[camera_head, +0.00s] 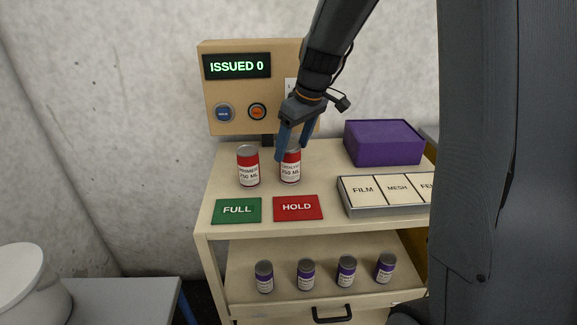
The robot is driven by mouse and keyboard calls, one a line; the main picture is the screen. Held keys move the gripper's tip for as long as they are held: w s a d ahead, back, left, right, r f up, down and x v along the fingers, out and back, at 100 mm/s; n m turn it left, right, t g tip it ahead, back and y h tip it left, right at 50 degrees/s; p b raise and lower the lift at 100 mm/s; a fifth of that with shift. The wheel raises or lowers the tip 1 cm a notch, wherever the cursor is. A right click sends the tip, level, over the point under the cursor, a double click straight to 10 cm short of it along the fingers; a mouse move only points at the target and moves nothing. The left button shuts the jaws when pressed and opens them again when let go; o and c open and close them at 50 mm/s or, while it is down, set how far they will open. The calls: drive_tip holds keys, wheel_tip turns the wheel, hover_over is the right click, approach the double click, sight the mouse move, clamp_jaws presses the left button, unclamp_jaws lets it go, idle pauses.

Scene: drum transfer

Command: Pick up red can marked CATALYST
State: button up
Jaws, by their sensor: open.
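The red can marked CATALYST (290,170) stands upright on the tabletop, behind the red HOLD card. It has a white label band. My gripper (292,152) comes down from above, its blue fingers open around the upper part of this can. The fingers cover part of the can's top and left side, and I cannot tell whether they touch it. A second red can with a white label (248,168), its word too small to read surely, stands upright to the left.
A green FULL card (237,210) and a red HOLD card (298,207) lie at the front edge. A purple box (383,143) and a grey tray (384,210) with labelled cards stand right. A panel reading ISSUED 0 (237,66) stands behind. Several purple cans (306,275) stand below.

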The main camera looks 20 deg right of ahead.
sight(287, 160)
drive_tip(key=shift+w+p+x, duration=0.15)
drive_tip(key=shift+p+x, duration=0.35)
drive_tip(key=shift+x, duration=1.15)
drive_tip(key=shift+w+p+x, duration=0.1)
drive_tip(key=shift+p+x, duration=0.4)
drive_tip(key=shift+x, duration=1.15)
drive_tip(key=c, duration=1.4)
